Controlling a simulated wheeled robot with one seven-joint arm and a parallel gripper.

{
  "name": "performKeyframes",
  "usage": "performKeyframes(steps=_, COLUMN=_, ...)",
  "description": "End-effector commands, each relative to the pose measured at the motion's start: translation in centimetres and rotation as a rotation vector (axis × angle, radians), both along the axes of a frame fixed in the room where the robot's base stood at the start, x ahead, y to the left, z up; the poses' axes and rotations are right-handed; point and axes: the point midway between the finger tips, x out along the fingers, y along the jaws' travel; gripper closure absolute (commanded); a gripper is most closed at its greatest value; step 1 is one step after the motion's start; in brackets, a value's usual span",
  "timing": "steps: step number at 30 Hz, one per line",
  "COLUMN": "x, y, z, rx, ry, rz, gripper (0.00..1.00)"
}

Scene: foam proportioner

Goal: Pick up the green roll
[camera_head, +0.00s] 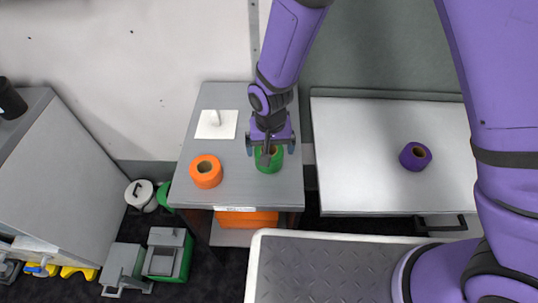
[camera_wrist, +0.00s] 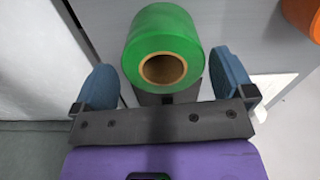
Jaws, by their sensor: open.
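The green roll (camera_head: 269,162) stands on the grey cabinet top (camera_head: 232,196), near its right edge. In the wrist view the green roll (camera_wrist: 162,42) shows its brown core opening, and it sits between and ahead of the two blue finger pads. My gripper (camera_head: 270,147) is right above the roll, pointing down, and partly hides it in the head view. In the wrist view my gripper (camera_wrist: 165,88) is open, with one finger on each side of the roll. Gaps show between the pads and the roll; whether anything touches lower down is hidden.
An orange roll (camera_head: 206,171) stands to the left on the same top, and a white square with an upright peg (camera_head: 216,124) lies behind it. A purple roll (camera_head: 415,156) stands on the white surface (camera_head: 352,180) at right. A wall is behind.

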Motion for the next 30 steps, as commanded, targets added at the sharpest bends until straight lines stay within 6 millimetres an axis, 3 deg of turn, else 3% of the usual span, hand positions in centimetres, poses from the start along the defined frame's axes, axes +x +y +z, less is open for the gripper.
performKeyframes(steps=9, x=-0.2, y=0.3, z=-3.9, rx=-0.001, ry=0.001, rz=0.0, gripper=0.0)
performKeyframes(steps=19, x=-0.2, y=0.3, z=-4.4, rx=0.0, ry=0.0, rz=0.0, gripper=0.0)
performKeyframes(steps=25, x=-0.2, y=0.3, z=-4.4, rx=0.0, ry=0.0, rz=0.0, gripper=0.45)
performKeyframes(steps=30, x=-0.2, y=0.3, z=-4.4, rx=0.0, ry=0.0, rz=0.0, gripper=0.45)
